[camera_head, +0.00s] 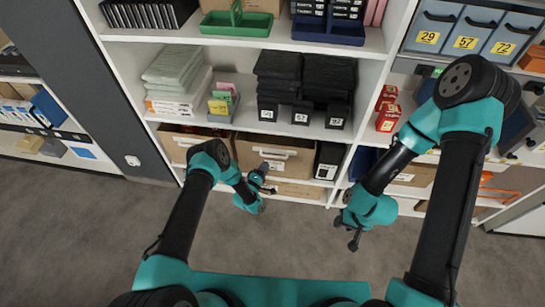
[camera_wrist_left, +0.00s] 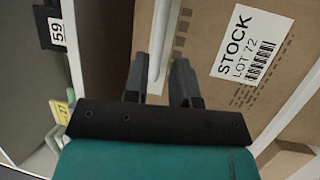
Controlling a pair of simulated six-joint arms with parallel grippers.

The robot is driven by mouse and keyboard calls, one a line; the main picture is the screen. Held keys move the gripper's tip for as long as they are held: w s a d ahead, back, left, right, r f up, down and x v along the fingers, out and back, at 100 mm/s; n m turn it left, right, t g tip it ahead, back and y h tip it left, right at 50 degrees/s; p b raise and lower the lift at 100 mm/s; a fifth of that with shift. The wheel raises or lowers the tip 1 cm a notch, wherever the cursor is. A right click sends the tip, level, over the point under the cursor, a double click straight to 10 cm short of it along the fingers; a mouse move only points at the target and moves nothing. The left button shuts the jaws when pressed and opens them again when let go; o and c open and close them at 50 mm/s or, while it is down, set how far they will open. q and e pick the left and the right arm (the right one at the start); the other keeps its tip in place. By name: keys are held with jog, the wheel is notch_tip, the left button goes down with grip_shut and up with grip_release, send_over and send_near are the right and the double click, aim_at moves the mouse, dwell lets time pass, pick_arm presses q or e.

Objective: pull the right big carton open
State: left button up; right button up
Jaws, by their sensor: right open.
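The right big carton (camera_head: 243,151) is a brown box with a white bar handle (camera_head: 275,152) on its front, on a low shelf. In the left wrist view its brown front (camera_wrist_left: 215,25) carries a STOCK LOT 72 label (camera_wrist_left: 250,42). My left gripper (camera_head: 268,182) is at this front. In the left wrist view the fingers of my left gripper (camera_wrist_left: 160,75) are apart, with the white handle (camera_wrist_left: 161,50) between them; a gap shows beside it. My right gripper (camera_head: 353,236) is open and empty, low in front of the shelving, away from the carton.
Another brown carton (camera_head: 180,149) stands to the left, and a black-and-white box file (camera_head: 328,160) to the right. Above are black stacks (camera_head: 302,80) and paper packs (camera_head: 177,75). The grey floor (camera_head: 90,225) in front is clear.

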aim_at(272, 156)
pick_arm(q)
jog(key=x, duration=0.7)
jog(key=shift+d, duration=0.1)
grip_shut()
